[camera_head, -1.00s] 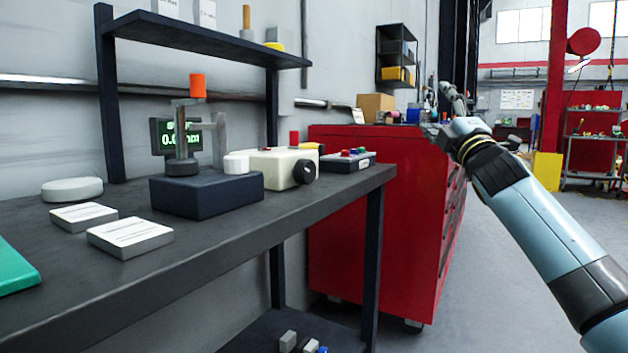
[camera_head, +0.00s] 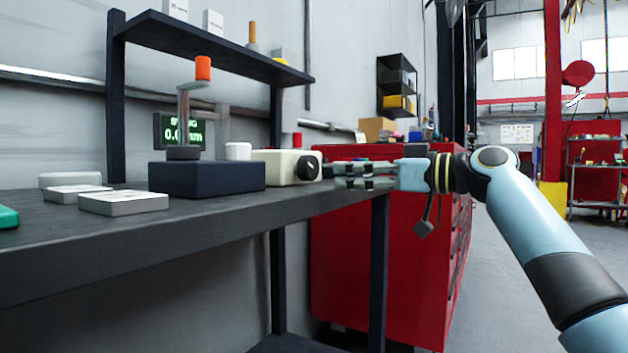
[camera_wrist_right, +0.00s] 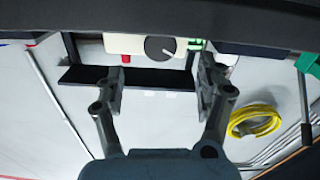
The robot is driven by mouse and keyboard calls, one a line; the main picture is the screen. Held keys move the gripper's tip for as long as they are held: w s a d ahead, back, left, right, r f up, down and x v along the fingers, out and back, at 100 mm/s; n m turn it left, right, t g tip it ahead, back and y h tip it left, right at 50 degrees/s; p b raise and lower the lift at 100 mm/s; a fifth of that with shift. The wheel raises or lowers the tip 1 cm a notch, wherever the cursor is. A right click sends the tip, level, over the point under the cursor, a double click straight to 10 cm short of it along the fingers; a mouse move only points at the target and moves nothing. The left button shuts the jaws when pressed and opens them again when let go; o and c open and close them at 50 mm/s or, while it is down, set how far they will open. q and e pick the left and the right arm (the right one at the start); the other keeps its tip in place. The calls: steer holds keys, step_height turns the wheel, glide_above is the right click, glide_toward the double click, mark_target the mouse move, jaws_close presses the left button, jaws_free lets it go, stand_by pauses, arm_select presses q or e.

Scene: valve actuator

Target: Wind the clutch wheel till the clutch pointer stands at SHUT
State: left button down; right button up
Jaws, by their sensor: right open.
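No wheel or pointer marked as the clutch, and no SHUT mark, can be made out. A cream box (camera_head: 285,167) with a round black knob (camera_head: 308,168) on its end stands near the right end of the bench. The knob also shows at the top of the right wrist view (camera_wrist_right: 158,48), with a light line on its face. My right gripper (camera_head: 340,175) is open and empty, just right of the knob and apart from it. Its two fingers (camera_wrist_right: 160,80) frame the space in front of the box in the wrist view. My left gripper is out of view.
A dark block with a post and orange cap (camera_head: 203,68) stands left of the box, before a green-lit display (camera_head: 180,131). White plates (camera_head: 124,203) lie on the bench (camera_head: 120,250). A shelf (camera_head: 215,45) hangs above. A red cabinet (camera_head: 340,250) stands behind my gripper.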

mark_target(314, 170)
steer(key=b+x, duration=0.1)
steer(key=x, duration=0.7)
steer(key=shift+f+b, duration=0.1)
steer(key=shift+b, duration=0.3)
steer(key=shift+w+a, duration=0.3)
steer(key=shift+a, duration=0.1)
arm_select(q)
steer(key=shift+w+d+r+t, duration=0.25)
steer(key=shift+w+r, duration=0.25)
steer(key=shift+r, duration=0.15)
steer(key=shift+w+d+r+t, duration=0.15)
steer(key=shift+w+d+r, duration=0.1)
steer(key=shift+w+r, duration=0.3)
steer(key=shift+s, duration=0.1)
arm_select(e)
steer(key=c, duration=1.2)
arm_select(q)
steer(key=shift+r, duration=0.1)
arm_select(e)
steer(key=shift+o, duration=0.2)
